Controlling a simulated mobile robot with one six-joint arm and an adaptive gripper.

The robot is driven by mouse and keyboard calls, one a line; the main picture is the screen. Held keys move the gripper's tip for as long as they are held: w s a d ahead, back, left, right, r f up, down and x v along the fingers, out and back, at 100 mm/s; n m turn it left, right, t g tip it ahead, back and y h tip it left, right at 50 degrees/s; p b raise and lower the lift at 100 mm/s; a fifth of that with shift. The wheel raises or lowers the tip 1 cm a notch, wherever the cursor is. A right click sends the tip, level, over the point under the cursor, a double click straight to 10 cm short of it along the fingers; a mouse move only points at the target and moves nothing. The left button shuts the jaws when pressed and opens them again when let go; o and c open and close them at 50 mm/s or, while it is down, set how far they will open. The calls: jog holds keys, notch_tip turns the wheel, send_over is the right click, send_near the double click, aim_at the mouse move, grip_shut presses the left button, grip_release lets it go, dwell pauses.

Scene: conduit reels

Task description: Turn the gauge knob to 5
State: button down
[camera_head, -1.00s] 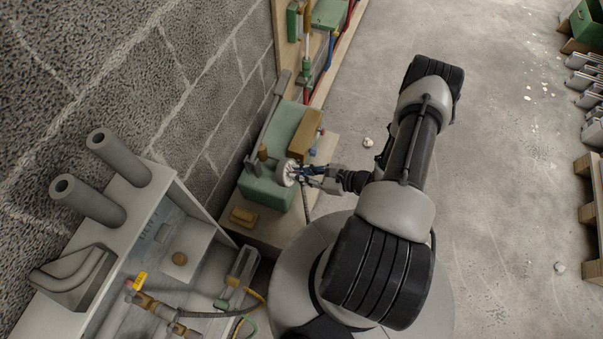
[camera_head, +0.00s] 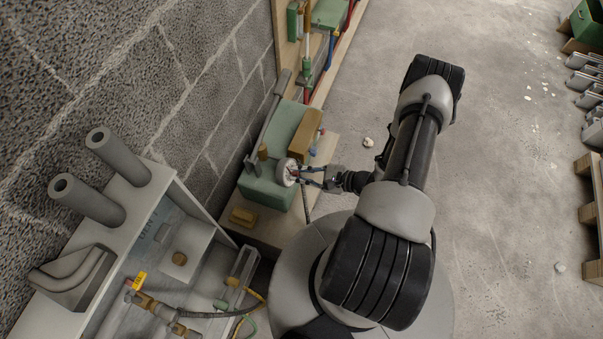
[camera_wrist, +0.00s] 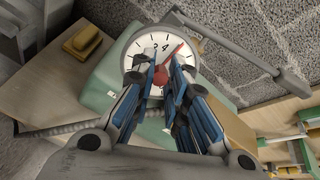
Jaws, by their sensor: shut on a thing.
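The gauge (camera_head: 283,177) is a round white dial on the front of a green machine (camera_head: 262,190). In the wrist view the dial (camera_wrist: 146,40) shows dark marks and a few digits, partly hidden by my fingers. A red knob (camera_wrist: 157,77) with a red pointer sits at its middle, and the pointer leans to the upper right. The number it points at is not clear. My gripper (camera_head: 300,173) reaches the dial from the right. In the wrist view my gripper (camera_wrist: 163,76) has its blue-grey fingers on both sides of the red knob, shut on it.
A brown box (camera_head: 305,136) and a grey lever (camera_head: 268,120) are on the machine. A yellow block (camera_head: 243,217) lies on the bench in front. A block wall (camera_head: 190,80) stands close behind. A grey cabinet with pipes (camera_head: 140,205) is at left. Floor to the right is open.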

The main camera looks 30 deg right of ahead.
jog(key=c, duration=1.6)
grip_release()
jog(key=v, duration=1.2)
jog(key=shift+a, duration=0.1)
